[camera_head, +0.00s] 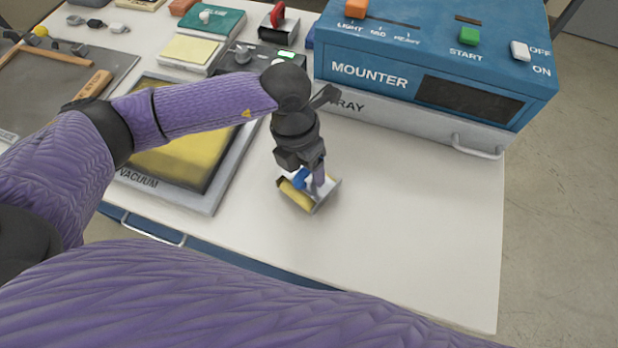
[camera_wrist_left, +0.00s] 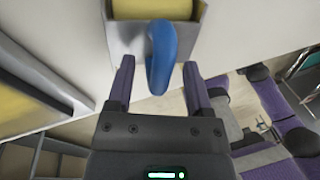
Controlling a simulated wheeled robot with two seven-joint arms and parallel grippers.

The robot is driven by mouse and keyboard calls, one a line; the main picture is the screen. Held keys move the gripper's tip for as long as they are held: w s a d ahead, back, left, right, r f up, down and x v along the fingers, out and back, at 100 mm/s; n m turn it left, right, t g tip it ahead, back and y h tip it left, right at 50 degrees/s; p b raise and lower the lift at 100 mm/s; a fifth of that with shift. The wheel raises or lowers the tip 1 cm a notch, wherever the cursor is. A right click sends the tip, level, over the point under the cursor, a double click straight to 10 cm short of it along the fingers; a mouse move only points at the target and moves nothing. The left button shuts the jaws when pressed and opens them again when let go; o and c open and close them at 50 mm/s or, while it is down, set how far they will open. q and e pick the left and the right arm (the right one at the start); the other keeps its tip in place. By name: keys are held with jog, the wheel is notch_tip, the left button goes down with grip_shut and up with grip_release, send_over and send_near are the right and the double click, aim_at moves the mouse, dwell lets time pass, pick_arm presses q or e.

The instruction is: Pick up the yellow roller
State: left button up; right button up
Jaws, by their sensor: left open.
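The yellow roller (camera_head: 293,196) lies in a small grey holder (camera_head: 332,194) on the white table, in the middle of the head view. Its blue handle (camera_wrist_left: 161,58) stands up towards my left gripper. In the left wrist view the yellow roller (camera_wrist_left: 152,10) shows at the top edge, inside the holder (camera_wrist_left: 197,22). My left gripper (camera_head: 310,184) points down over the roller. In the wrist view its two open fingers (camera_wrist_left: 158,80) are on either side of the blue handle, with gaps between. My right gripper is not in view.
The blue mounter (camera_head: 430,60) with a grey tray front and handle stands behind, to the right. The vacuum frame (camera_head: 205,198) with a yellow sheet is on the left. A cutting mat (camera_head: 30,105) and small tools lie farther left. The table's front right is clear.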

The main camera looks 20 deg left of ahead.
pick_arm(q)
jog(key=shift+f, duration=0.25)
grip_shut()
dwell(1.3)
